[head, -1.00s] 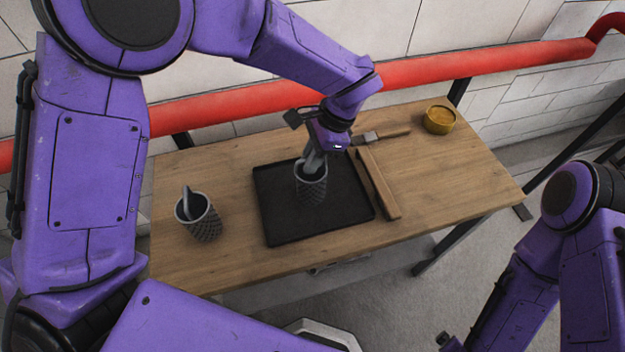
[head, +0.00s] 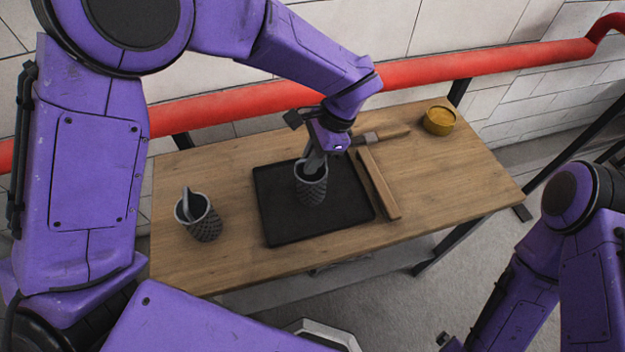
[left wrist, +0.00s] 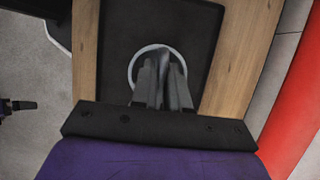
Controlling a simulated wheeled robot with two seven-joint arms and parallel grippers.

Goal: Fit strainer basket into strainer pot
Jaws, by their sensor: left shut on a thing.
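A grey cup-shaped strainer basket (head: 311,190) with a diamond-textured wall stands upright on the black tray (head: 277,232). My left gripper (head: 315,160) is above it, with its fingers reaching down into the open top. The gripper is shut on the basket's upright handle. In the left wrist view the handle (left wrist: 163,62) shows between the fingers, inside the pale round rim (left wrist: 133,72). A second, similar grey cup (head: 205,228) stands on the wood left of the tray, with a grey handle sticking up. I cannot tell any separate strainer pot.
A wooden bar (head: 378,184) lies along the tray's right edge. A yellow bowl (head: 439,121) stands at the back right. The red pipe (head: 480,63) runs behind the table. The table's right part is clear.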

